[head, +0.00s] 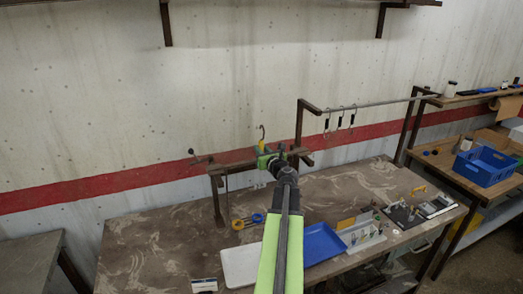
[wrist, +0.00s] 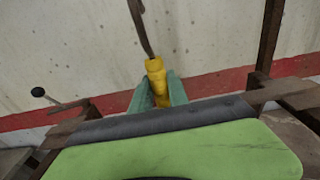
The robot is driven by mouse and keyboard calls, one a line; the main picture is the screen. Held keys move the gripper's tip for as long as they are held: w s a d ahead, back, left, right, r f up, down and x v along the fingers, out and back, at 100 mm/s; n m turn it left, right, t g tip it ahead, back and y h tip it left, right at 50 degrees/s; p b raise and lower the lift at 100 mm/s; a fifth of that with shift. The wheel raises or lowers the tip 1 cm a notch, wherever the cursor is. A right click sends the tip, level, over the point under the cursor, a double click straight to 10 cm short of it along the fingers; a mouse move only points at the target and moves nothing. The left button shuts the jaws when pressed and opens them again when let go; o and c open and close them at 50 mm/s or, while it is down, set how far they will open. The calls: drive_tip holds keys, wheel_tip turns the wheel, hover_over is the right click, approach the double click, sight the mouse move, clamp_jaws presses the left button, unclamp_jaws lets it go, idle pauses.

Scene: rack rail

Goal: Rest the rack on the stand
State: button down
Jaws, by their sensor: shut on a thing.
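My gripper (head: 264,150) is shut on a yellow-handled piece with a dark hook (head: 262,131), raised in front of the wall. In the wrist view its green fingers (wrist: 157,95) clasp the yellow handle (wrist: 156,76), and the dark hook part rises above. A brown metal stand with a crossbar (head: 222,167) is close behind the gripper, above the table. A grey rail (head: 385,102) on brown supports is to the right, with several dark hooks hanging from its left part. I cannot tell which of these is the rack. My arm hides part of the stand.
The patterned table (head: 150,255) holds a white tray (head: 240,266), a blue tray (head: 324,243), a yellow-and-blue item (head: 240,222) and small tools at the right. A blue crate (head: 488,167) stands on a side bench. A black-knobbed lever (head: 198,157) sticks out left of the stand.

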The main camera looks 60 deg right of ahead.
drive_tip(key=shift+f, duration=0.2)
drive_tip(key=c, duration=1.2)
unclamp_jaws()
drive_tip(key=shift+a, duration=0.15)
